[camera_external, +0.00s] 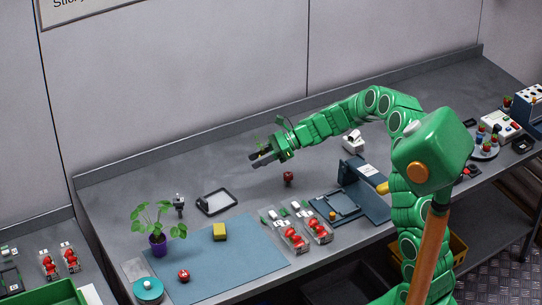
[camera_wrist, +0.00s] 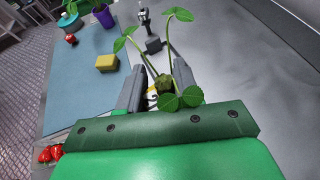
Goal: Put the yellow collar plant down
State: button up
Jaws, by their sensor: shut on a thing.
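My gripper (camera_external: 260,159) is above the back middle part of the bench. In the wrist view its jaws (camera_wrist: 157,90) are shut on a small leafy plant (camera_wrist: 163,84), whose thin stems spread past the fingers. A bit of yellow (camera_wrist: 152,91) shows between the fingers at the plant's base; most of the collar is hidden. In the outside view only some leaves of this plant show around the gripper. I cannot tell how far its base is from the bench.
On the blue mat (camera_external: 232,262) are a plant in a purple pot (camera_external: 157,246), a yellow sponge (camera_external: 220,231) and a red item (camera_external: 184,275). A black-framed tray (camera_external: 216,202) and a small stand (camera_external: 179,205) lie behind it. A dark red object (camera_external: 289,178) stands near my gripper.

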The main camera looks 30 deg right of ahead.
jog(key=s+a+n+g, duration=0.25)
jog(key=s+a, duration=0.45)
jog(key=s, duration=0.4)
jog(key=s+a+n+g, duration=0.25)
jog(key=s+a, duration=0.45)
jog(key=s, duration=0.4)
jog(key=s+a+n+g, duration=0.25)
jog(key=s+a, duration=0.45)
jog(key=s, duration=0.5)
send_over(209, 276)
jog(key=s+d, duration=0.1)
jog(key=shift+g+h, duration=0.3)
jog(key=shift+g, duration=0.15)
notch_tip(209, 276, down, 7)
jog(key=shift+s+d+r, duration=0.1)
jog(key=shift+d, duration=0.05)
jog(key=shift+w+a+f, duration=0.25)
jog(key=shift+f, duration=0.15)
jog(key=shift+w+a+f, duration=0.2)
jog(key=shift+f, duration=0.2)
jog(key=shift+w+a+f, duration=0.15)
jog(key=shift+w+f, duration=0.05)
jog(key=shift+f, duration=1.65)
jog(key=shift+f, duration=0.1)
